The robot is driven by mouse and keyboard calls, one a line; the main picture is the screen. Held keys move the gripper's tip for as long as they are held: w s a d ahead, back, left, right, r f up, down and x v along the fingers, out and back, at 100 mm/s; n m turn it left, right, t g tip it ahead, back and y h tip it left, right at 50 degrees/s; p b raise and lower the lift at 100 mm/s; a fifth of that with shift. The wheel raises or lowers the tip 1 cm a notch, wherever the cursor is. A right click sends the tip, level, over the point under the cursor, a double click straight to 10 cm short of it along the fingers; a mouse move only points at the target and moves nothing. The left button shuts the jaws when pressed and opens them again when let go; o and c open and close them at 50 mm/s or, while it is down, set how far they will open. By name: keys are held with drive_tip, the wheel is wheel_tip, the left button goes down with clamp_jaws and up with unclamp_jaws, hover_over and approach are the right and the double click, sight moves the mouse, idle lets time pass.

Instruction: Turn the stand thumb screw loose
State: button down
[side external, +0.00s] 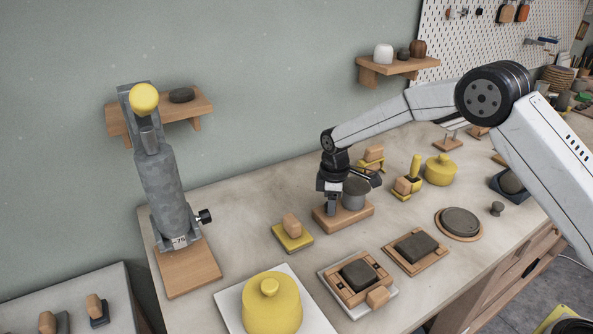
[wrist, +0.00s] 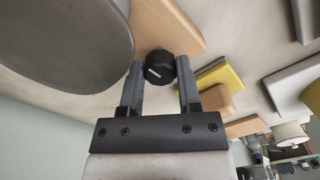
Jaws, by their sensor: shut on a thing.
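The stand is a wooden base (side external: 355,216) carrying a grey round body (side external: 354,193), near the middle of the bench in the side view. In the wrist view its wooden base (wrist: 165,30) and the grey round top (wrist: 62,38) show at upper left. The thumb screw is a black knob with a white mark (wrist: 158,73). My gripper (wrist: 160,66) has one finger on each side of the knob and is shut on it. In the side view my gripper (side external: 332,208) points down at the base's left end and hides the knob.
A wooden block on a yellow plate (side external: 293,238) lies close by on the left. A yellow lidded pot (side external: 271,305) and framed grey blocks (side external: 358,276) are in front. A tall grey press (side external: 165,185) with its own black side knob (side external: 205,216) stands at left.

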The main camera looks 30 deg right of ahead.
drive_tip(key=shift+c, duration=1.5)
unclamp_jaws()
drive_tip(key=shift+r, duration=0.15)
drive_tip(key=shift+r, duration=3.8)
